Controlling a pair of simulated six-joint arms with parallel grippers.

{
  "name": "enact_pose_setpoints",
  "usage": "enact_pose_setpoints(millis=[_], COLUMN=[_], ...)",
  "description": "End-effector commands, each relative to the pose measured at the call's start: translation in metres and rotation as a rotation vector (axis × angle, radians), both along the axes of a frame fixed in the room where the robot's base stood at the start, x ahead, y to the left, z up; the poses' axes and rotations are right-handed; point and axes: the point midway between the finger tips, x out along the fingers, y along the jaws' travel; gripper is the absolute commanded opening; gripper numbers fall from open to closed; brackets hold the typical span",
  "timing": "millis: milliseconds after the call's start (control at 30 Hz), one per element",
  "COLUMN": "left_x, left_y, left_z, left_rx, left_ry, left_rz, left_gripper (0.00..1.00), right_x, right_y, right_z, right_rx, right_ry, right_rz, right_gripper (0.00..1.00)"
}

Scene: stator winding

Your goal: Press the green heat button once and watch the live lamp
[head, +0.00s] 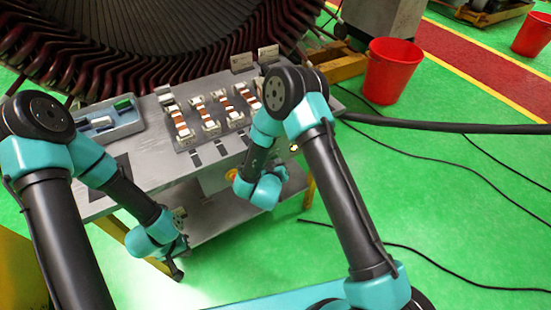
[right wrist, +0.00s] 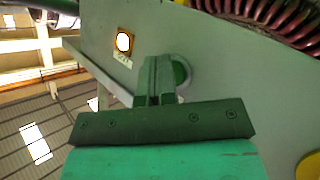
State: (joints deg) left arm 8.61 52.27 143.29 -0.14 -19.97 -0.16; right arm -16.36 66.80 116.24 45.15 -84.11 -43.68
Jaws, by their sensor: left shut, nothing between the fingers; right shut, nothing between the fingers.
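In the right wrist view my right gripper (right wrist: 158,70) is shut and empty, with its fingertips close to the grey panel. The green button (right wrist: 181,73) sits in a pale round ring just right of the fingertips, partly hidden by them. I cannot tell whether they touch. The lamp (right wrist: 124,42) shows bright white in an amber square frame, with a small label below it. It also shows as a bright spot in the head view (head: 294,148). There my right arm hides the button and the right fingertips. My left gripper (head: 177,272) is shut and empty, hanging by the bench's front left.
The grey bench (head: 140,160) carries a blue tray (head: 108,128) and a row of white and copper pieces (head: 208,120). The large wound stator (head: 150,40) stands behind. A red and yellow part (head: 232,174) is on the bench front. Black cables and a red bucket (head: 392,70) are at right.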

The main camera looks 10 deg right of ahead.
Motion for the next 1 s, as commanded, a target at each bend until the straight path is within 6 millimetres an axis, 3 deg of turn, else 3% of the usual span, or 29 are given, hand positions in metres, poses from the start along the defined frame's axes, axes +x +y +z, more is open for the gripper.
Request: enact_pose_setpoints(millis=[1000], left_x=[0.0], left_y=[0.0], left_z=[0.0], left_rx=[0.0], left_ry=[0.0], left_rz=[0.0], left_gripper=[0.0], right_x=[-0.017], right_y=[-0.005], right_z=[0.0], right_rx=[0.0], right_ry=[0.0], right_rz=[0.0], right_gripper=[0.0])
